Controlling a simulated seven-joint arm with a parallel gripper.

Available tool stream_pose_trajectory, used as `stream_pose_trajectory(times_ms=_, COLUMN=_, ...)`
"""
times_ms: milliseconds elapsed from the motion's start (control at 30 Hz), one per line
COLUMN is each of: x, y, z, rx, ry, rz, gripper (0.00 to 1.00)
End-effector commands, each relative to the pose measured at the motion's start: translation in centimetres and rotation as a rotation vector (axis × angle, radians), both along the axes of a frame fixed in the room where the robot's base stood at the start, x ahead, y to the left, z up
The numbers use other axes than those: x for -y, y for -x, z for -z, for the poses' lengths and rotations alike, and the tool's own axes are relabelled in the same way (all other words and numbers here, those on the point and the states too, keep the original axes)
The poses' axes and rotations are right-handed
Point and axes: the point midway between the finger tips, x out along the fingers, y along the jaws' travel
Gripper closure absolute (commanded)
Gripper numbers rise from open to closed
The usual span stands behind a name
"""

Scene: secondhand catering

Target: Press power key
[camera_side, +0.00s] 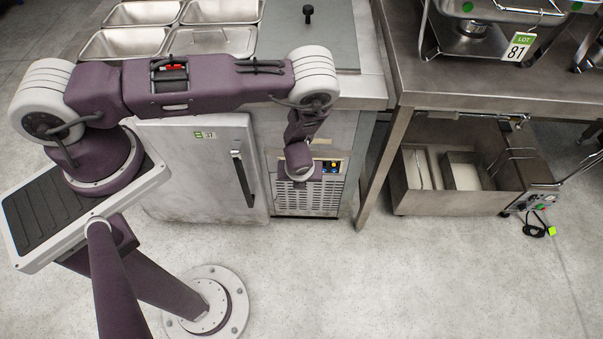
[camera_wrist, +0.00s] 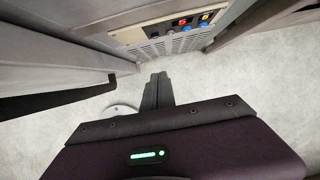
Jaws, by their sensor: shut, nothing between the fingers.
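The control panel (camera_wrist: 150,32) is a beige strip on the front of the counter unit, above a vent grille. In the wrist view it carries a red lit display (camera_wrist: 182,22) and several small round keys (camera_wrist: 186,28), some grey and one blue. I cannot tell which one is the power key. In the side view the panel (camera_side: 331,167) is partly hidden by my arm. My gripper (camera_wrist: 160,78) is shut and empty, its dark fingers apart from the panel and below it in the wrist view.
A white cabinet door (camera_side: 190,165) with a dark vertical handle (camera_side: 241,178) is left of the panel.

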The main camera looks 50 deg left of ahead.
Motion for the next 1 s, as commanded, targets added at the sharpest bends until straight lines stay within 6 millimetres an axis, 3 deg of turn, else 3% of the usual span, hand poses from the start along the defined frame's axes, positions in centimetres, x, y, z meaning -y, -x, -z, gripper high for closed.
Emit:
stream_pose_trajectory(times_ms=233, x=-0.4, y=-0.4, z=1.5, rx=0.000, ry=0.000, rz=0.001, gripper=1.00)
stream_pose_trajectory(times_ms=633, x=-2.7, y=-2.5, z=9.6, rx=-0.001, ry=0.001, rz=0.000, gripper=1.00)
stream_pose_trajectory(times_ms=800, x=-4.6, y=-4.6, z=9.3, rx=0.000, ry=0.002, rz=-0.004, gripper=1.00)
stream_pose_trajectory(times_ms=1000, x=-5.4, y=-5.5, z=9.3, rx=0.000, ry=0.002, rz=-0.001, gripper=1.00)
